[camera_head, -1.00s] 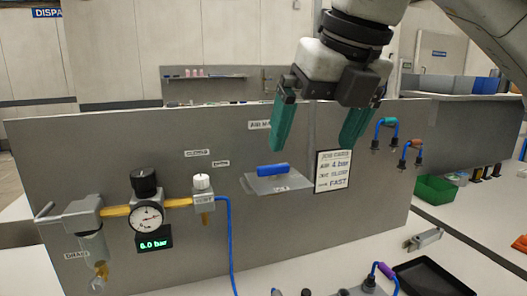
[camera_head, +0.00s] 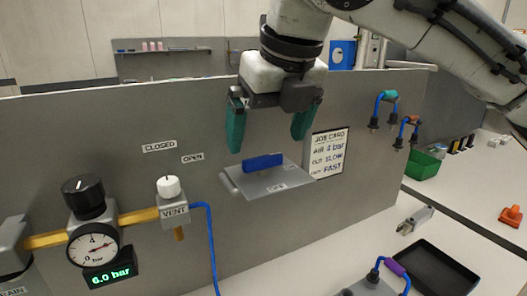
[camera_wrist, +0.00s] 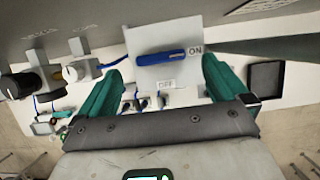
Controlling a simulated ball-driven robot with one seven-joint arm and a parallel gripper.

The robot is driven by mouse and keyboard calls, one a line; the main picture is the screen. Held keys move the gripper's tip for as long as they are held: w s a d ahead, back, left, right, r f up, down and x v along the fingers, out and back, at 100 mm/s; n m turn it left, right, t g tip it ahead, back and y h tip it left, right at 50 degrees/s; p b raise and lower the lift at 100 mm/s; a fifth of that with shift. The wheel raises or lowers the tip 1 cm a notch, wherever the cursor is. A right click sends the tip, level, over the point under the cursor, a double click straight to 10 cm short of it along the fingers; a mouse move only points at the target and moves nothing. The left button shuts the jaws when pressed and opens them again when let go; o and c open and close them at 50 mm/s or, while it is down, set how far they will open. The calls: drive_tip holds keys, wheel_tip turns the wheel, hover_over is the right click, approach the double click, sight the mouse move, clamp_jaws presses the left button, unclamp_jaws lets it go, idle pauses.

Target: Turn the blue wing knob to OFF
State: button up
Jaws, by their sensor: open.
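The blue wing knob (camera_head: 262,162) stands on a grey plate (camera_head: 245,186) that juts out from the grey panel. In the wrist view the blue wing knob (camera_wrist: 160,57) lies lengthwise across the plate, its right end pointing at the ON label (camera_wrist: 195,50). The OFF label (camera_wrist: 167,84) is on the plate's near side. My gripper (camera_head: 268,145) is open and empty, with its green fingers above the plate and apart from the knob. In the wrist view the fingers (camera_wrist: 160,85) are spread to the left and right of the plate.
At left on the panel are a black regulator knob (camera_head: 83,196), a gauge (camera_head: 93,246), a display reading 6.0 bar (camera_head: 110,273) and a white vent knob (camera_head: 168,187) with a blue hose. A job card (camera_head: 328,153) is right of the plate. A black tray (camera_head: 440,275) lies on the bench.

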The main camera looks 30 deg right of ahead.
sight(263, 157)
drive_tip(key=shift+x, duration=2.15)
drive_tip(key=c, duration=1.1)
